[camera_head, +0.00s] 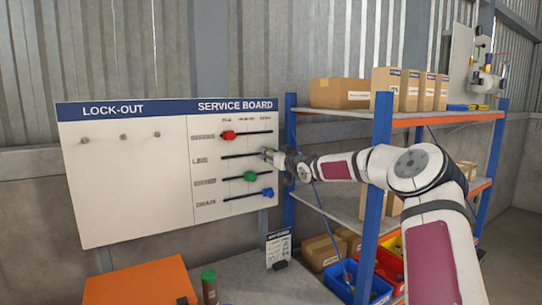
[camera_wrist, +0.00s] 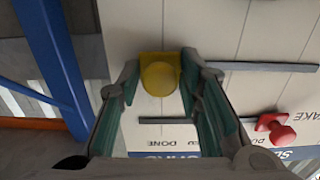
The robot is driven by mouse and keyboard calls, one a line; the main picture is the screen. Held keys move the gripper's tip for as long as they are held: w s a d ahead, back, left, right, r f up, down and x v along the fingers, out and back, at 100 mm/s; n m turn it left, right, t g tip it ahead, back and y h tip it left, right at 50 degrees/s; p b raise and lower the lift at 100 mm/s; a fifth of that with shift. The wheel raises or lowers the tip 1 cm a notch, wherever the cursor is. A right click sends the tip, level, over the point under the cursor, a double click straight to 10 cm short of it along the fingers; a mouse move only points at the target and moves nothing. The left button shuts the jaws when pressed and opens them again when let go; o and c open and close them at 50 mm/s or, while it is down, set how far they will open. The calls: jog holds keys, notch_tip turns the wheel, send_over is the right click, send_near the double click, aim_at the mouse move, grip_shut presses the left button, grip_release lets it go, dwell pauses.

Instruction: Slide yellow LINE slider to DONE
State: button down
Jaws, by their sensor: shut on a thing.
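The service board (camera_head: 205,207) hangs on the wall with rows of dark slots. The yellow LINE slider (camera_wrist: 158,75) shows in the wrist view between the two fingers of my gripper (camera_wrist: 160,85), which is shut on it. It sits at the end of the LINE slot (camera_wrist: 262,67), in line with the DONE label (camera_wrist: 160,142), which appears upside down. In the head view my gripper (camera_head: 270,156) is at the right end of the LINE slot (camera_head: 240,156) and hides the yellow slider.
A red slider (camera_head: 228,135) is at the left of the row above. A green slider (camera_head: 250,176) and a blue slider (camera_head: 267,193) are below my gripper. A blue-posted shelf (camera_head: 382,120) with boxes stands close right. An orange case (camera_head: 140,283) is below the board.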

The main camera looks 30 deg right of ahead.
jog(key=c, duration=1.4)
grip_release()
jog(key=shift+d, duration=0.35)
jog(key=shift+o, duration=0.2)
jog(key=shift+a, duration=0.1)
jog(key=s, duration=1.2)
jog(key=shift+d, duration=0.2)
